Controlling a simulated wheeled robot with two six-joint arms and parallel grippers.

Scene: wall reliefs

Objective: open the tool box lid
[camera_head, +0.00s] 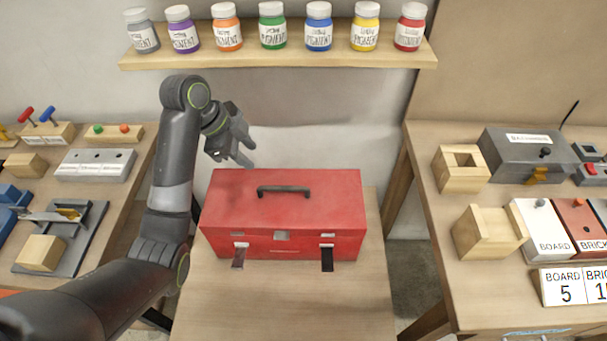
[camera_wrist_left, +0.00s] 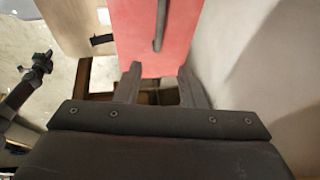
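The red tool box (camera_head: 283,246) stands on the middle wooden table with its lid (camera_head: 225,198) down. A dark handle (camera_head: 284,190) lies on top. Two latches, a left one (camera_head: 238,257) and a right one (camera_head: 327,260), hang outward from the front, below their catches. My left gripper (camera_head: 248,152) is behind the box's back left part, near the back edge, apart from it. Its fingers are spread and empty. In the left wrist view, the red lid (camera_wrist_left: 135,40) shows beyond the open fingers (camera_wrist_left: 160,78). My right gripper is not in the head view.
A wall shelf (camera_head: 280,58) with several pigment jars (camera_head: 272,27) hangs above the box. Side tables carry blocks and fixtures, such as a grey box (camera_head: 520,150) on the right and a grey block (camera_head: 95,166) on the left. The table front (camera_head: 285,305) is bare.

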